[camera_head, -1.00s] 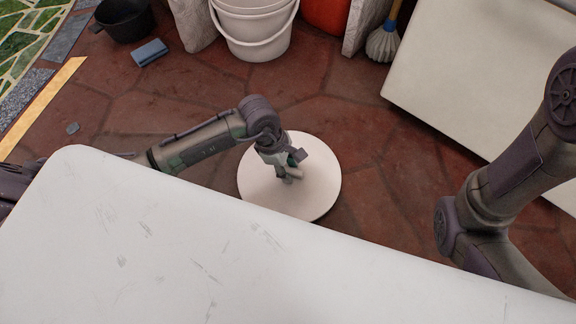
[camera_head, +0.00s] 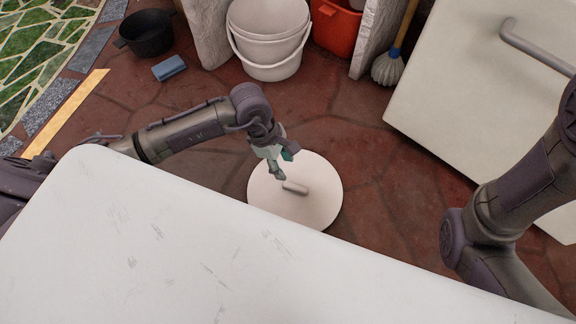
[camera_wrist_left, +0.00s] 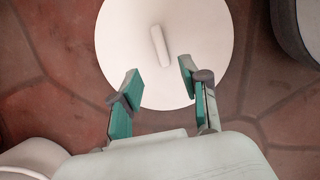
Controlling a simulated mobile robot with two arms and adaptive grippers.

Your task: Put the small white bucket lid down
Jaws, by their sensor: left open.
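The small white bucket lid (camera_head: 315,205) is a round white disc with a raised bar handle (camera_head: 295,187) on top. It appears to lie flat on the red stone floor, its near edge partly hidden or close behind the white counter edge. My left gripper (camera_head: 278,170) is just above and beside the handle, apart from it. In the left wrist view the gripper (camera_wrist_left: 160,80) has its two green fingers spread and empty, with the lid (camera_wrist_left: 210,30) and its handle (camera_wrist_left: 160,46) ahead of the tips. My right gripper is out of view; only my right arm shows.
The white counter top (camera_head: 200,250) fills the front. A white bucket (camera_head: 268,45) stands at the back, beside an orange bucket (camera_head: 335,28). A black pot (camera_head: 148,35), blue sponge (camera_head: 168,68) and mop (camera_head: 387,68) are on the floor. A white door-like panel with a handle (camera_head: 535,45) is right.

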